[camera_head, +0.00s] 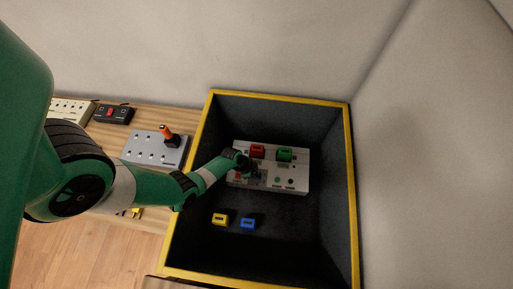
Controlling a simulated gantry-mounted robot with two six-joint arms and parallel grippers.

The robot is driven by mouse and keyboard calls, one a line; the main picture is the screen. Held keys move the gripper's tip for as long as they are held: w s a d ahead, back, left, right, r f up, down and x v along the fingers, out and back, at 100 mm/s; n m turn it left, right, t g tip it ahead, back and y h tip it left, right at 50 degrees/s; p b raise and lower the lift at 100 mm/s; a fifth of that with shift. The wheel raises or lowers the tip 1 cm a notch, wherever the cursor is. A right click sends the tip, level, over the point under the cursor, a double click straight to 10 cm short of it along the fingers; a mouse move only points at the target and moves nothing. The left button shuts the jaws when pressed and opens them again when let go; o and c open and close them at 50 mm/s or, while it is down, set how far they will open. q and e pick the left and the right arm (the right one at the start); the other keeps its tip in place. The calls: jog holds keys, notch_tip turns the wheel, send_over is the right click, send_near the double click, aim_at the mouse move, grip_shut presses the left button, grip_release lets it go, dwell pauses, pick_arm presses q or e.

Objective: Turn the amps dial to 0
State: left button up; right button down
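A white panel box (298,184) lies in the dark bin, with a red block (257,152) and a green block (284,155) along its far side. Small red, green and dark round parts show on its near half. I cannot tell which part is the amps dial; it may be hidden by my arm. My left gripper (247,168) is at the panel's left part, pointing to the right. It is too small and dark to tell whether it is open or touches anything. My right gripper is not in view.
The bin (350,190) has high dark walls with a yellow rim. A yellow block (219,219) and a blue block (248,223) lie on its floor. Left of it, a wooden table (118,138) holds a grey box (150,150) with an orange-handled lever (167,133) and a black switch box (113,114).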

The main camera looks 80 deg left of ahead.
pick_arm(q)
grip_shut()
jog(key=shift+d+n+y+p, duration=0.1)
jog(key=shift+n+y+p, duration=0.25)
jog(key=shift+n, duration=0.55)
jog(key=shift+n+y, duration=0.25)
jog(key=shift+n, duration=0.25)
jog(key=o, duration=0.6)
grip_release()
jog(key=shift+c, duration=0.2)
jog(key=p+v, duration=0.7)
jog(key=v, duration=0.4)
jog(key=shift+s+r+p, duration=0.2)
jog(key=shift+r+p, duration=0.05)
jog(key=shift+p, duration=0.1)
